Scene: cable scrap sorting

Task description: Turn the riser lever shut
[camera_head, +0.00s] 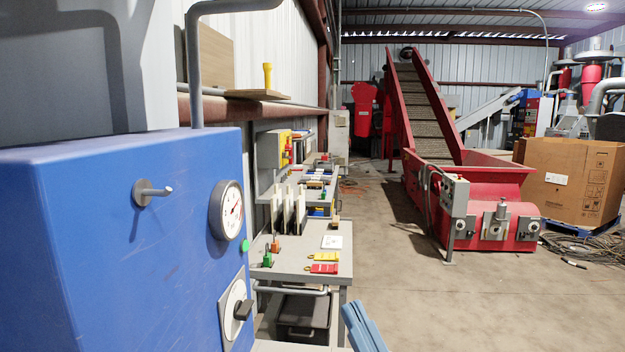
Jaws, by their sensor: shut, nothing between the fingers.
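A grey riser pipe (195,70) rises from the top of a blue cabinet (110,240) and bends right. On the cabinet are a short grey stub on a round base (150,192), a round white gauge (231,211) and a dark rotary handle (240,309) on a pale plate. I cannot tell which part, if any, is the riser lever. My gripper (356,318) shows as blue fingers at the bottom edge. They are together and empty, right of the cabinet and apart from it. The rest of it is out of frame.
A grey workbench (300,262) with red and yellow tags and small green and orange parts stands beyond the cabinet. A red conveyor (470,200) and a cardboard box (570,180) stand to the right. The concrete floor (420,310) in front is mostly clear.

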